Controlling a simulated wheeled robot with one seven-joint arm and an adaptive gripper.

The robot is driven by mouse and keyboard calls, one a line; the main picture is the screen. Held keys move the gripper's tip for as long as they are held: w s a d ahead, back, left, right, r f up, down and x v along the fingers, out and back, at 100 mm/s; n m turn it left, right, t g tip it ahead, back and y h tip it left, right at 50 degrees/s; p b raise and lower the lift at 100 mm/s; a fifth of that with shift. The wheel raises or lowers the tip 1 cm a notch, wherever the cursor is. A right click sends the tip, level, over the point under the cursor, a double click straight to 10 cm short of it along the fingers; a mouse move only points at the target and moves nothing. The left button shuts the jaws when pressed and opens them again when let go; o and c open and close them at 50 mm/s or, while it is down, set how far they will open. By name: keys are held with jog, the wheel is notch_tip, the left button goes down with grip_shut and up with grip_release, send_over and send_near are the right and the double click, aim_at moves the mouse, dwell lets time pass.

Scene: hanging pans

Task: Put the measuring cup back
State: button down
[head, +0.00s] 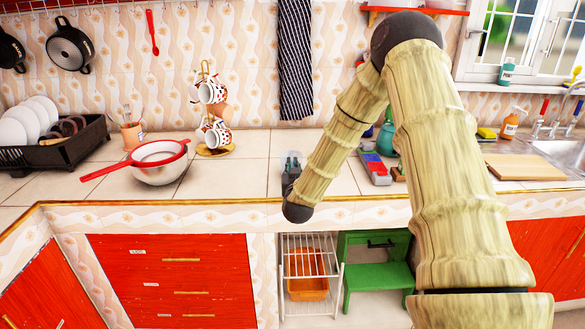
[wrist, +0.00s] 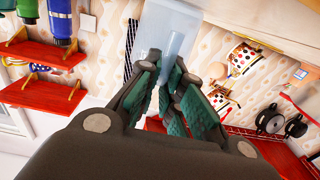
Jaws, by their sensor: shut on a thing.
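My gripper (wrist: 168,85) is shut on the measuring cup (wrist: 172,28), a pale, translucent vessel just beyond the green-padded fingers in the wrist view. The fingers hide its near part, and its far end is cut off by the top edge. In the head view my gripper (head: 291,165) is above the counter beside the mug stand, partly hidden by my own arm. I cannot make out the cup clearly there.
A mug stand (head: 212,110) and a bowl with a red strainer (head: 158,160) stand to the left on the counter. A dish rack (head: 60,152) is farther left. Pans (head: 69,46) and a red utensil (head: 152,32) hang on the wall. A striped towel (head: 296,60) hangs behind.

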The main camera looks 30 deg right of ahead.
jog(key=c, duration=1.6)
grip_release()
jog(key=shift+f, duration=0.1)
jog(key=shift+o, duration=0.2)
jog(key=shift+r, duration=0.2)
jog(key=b+v, duration=0.2)
jog(key=v, duration=1)
jog(key=s+a+f+n+g+y, duration=0.15)
jog(key=s+a+f, duration=0.3)
jog(key=f, duration=0.45)
jog(key=s+a+f+n+g+y, duration=0.1)
jog(key=s+a+f+g+y, duration=0.15)
jog(key=a+f, duration=0.4)
jog(key=s+a+f+n+g+y, duration=0.1)
jog(key=s+a+f+g+y, duration=0.3)
jog(key=f, duration=0.6)
jog(key=s+a+f+g, duration=0.2)
jog(key=s+f, duration=0.3)
jog(key=s, duration=0.5)
jog(key=s+a+f+n+g, duration=0.1)
jog(key=s+a+f+g, duration=0.2)
jog(key=s, duration=0.7)
jog(key=s+a+f+n+g+y, duration=0.1)
jog(key=s+a+f+g, duration=0.1)
jog(key=s+f, duration=0.6)
jog(key=s+a, duration=0.1)
jog(key=s, duration=0.1)
jog(key=shift+s+a+g, duration=0.25)
jog(key=shift+g, duration=0.05)
